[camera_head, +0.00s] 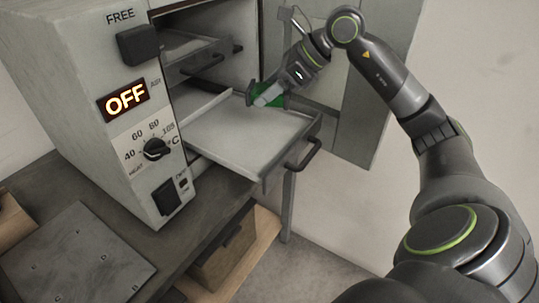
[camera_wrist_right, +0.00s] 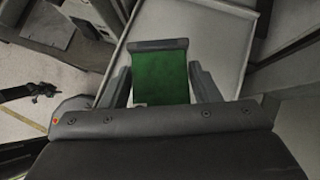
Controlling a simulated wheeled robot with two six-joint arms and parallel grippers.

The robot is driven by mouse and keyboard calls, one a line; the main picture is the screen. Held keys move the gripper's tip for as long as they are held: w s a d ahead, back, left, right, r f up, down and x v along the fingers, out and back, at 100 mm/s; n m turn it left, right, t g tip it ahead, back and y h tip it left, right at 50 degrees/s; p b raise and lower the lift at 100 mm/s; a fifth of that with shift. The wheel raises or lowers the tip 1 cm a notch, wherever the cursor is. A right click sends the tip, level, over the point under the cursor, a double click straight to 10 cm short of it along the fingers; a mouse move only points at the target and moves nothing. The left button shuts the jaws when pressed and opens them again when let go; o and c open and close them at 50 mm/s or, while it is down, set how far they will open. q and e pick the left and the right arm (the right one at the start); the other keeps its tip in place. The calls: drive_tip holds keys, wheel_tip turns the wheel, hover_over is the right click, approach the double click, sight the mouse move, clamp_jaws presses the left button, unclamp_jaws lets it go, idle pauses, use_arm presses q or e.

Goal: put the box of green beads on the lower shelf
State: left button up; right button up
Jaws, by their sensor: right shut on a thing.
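The box of green beads (camera_head: 268,94) is small and green with grey ends. My right gripper (camera_head: 262,96) is shut on it. In the head view they are over the far right part of the pulled-out lower shelf (camera_head: 230,138). I cannot tell whether the box touches the shelf. In the right wrist view the green box (camera_wrist_right: 161,78) sits between the two fingers of my right gripper (camera_wrist_right: 160,88), with the pale shelf (camera_wrist_right: 218,57) around and beyond it.
The grey oven (camera_head: 105,100) has its display reading OFF. An upper shelf (camera_head: 195,47) sits inside, above the lower one. The open door (camera_head: 352,120) stands to the right. The lower shelf's handle (camera_head: 303,154) juts out in front. Most of the lower shelf is bare.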

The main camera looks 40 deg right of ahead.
drive_tip(key=shift+w+d+f, duration=0.1)
drive_tip(key=shift+f, duration=0.5)
approach(257, 138)
drive_tip(key=x, duration=0.5)
drive_tip(key=shift+w+r, duration=0.15)
drive_tip(key=shift+f, duration=0.3)
use_arm(q)
drive_tip(key=shift+s+f, duration=0.1)
drive_tip(key=shift+f, duration=0.25)
drive_tip(key=shift+f, duration=0.1)
use_arm(e)
drive_tip(key=o, duration=0.6)
drive_tip(key=shift+f, duration=0.15)
drive_tip(key=o, duration=0.5)
drive_tip(key=shift+c, duration=0.2)
